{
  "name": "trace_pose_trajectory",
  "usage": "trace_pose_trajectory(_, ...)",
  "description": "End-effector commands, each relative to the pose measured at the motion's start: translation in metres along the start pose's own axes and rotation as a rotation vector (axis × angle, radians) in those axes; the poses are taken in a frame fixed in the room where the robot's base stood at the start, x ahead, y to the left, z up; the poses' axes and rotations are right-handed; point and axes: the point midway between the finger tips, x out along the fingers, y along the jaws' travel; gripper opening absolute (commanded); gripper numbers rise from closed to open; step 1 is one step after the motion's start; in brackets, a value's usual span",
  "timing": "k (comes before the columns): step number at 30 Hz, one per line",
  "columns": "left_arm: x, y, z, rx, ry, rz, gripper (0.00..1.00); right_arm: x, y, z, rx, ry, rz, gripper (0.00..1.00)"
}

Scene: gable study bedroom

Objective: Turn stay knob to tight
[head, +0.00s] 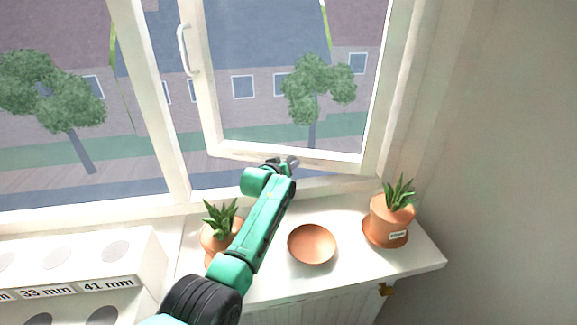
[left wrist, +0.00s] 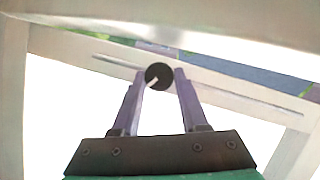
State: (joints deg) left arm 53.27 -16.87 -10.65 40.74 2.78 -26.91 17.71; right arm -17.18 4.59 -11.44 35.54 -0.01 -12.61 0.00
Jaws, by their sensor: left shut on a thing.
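The stay knob (left wrist: 158,76) is a small round black knob with a white mark pointing to the lower left in the left wrist view. It sits on a thin metal stay bar (left wrist: 246,97) by the white window frame. My left gripper (left wrist: 163,82) is shut on the knob, with one finger on each side. In the head view my left gripper (head: 289,164) is at the bottom rail of the open window sash (head: 290,155); I cannot make out the knob there. No tight or loose marking is readable. My right gripper is in neither view.
Below my left arm, the white sill (head: 345,262) holds a potted plant (head: 388,222) at right, another potted plant (head: 216,236) at left, and an empty terracotta dish (head: 312,244). A white rack (head: 85,262) with size labels stands at left. A white handle (head: 184,50) is on the sash.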

Motion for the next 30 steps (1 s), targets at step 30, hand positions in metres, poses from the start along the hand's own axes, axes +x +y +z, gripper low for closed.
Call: trace_pose_trajectory(30, 0.003, 0.004, 0.006, 0.661, -0.016, -0.281, 0.00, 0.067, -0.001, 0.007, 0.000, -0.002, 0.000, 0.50)
